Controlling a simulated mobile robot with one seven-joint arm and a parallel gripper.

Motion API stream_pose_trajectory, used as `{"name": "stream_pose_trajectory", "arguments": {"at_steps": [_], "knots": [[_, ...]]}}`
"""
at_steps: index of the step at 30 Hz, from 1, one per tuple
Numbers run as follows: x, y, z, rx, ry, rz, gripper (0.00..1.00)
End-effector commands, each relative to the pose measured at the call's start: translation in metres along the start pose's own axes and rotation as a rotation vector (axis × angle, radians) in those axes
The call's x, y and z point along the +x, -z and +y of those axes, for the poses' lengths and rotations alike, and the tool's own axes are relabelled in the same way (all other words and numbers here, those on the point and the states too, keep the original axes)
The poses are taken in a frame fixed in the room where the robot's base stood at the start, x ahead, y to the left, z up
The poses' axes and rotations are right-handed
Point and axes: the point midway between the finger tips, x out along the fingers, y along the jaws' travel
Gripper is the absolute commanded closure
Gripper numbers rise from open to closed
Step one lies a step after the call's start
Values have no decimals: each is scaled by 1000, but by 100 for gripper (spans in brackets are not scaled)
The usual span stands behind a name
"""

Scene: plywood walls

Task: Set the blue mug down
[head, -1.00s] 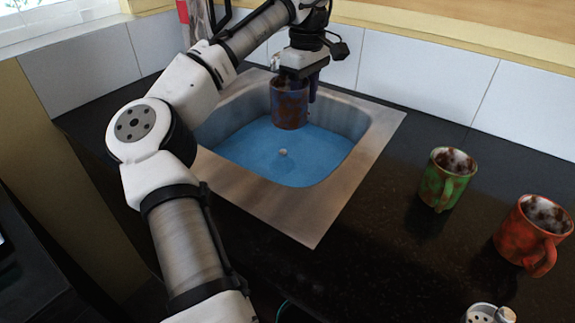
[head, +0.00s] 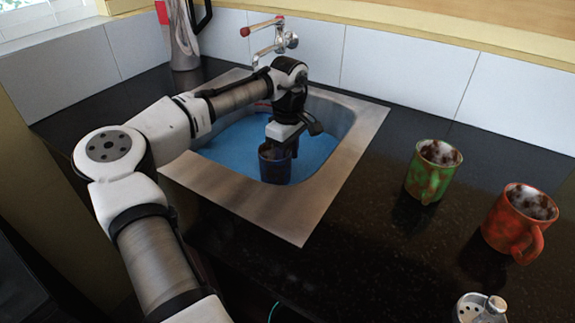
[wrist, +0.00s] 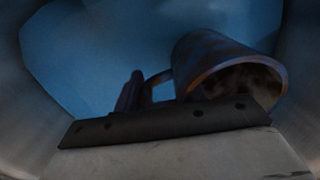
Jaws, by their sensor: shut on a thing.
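The blue mug (head: 274,168) is dark blue with brownish stains and is upright in the head view, inside the sink basin near its front edge. My gripper (head: 286,148) is above it and shut on it at the rim or handle side. In the wrist view, the blue mug (wrist: 225,68) shows its stained opening and its handle, close to my gripper (wrist: 165,122). The exact grip point is partly hidden by the gripper body. I cannot tell whether the mug's base touches the basin floor.
The sink (head: 285,220) has a blue basin and a metal rim. A green mug (head: 432,172) and a red mug (head: 515,220) stand on the black counter to the right. A faucet (head: 270,38) is on the tiled wall behind. A metal shaker (head: 480,308) is at the lower right.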

Motion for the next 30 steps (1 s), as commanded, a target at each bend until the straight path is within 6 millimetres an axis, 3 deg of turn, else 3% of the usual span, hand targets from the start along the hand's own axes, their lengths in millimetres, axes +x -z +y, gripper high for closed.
{"name": "stream_pose_trajectory", "arguments": {"at_steps": [7,19,20,25,30], "knots": [[34,0,0,0,1,0,100],[40,0,1,0,0,-1,100],[41,0,1,0,1,0,58],[40,0,1,0,0,0,38],[40,0,1,0,0,0,38]]}}
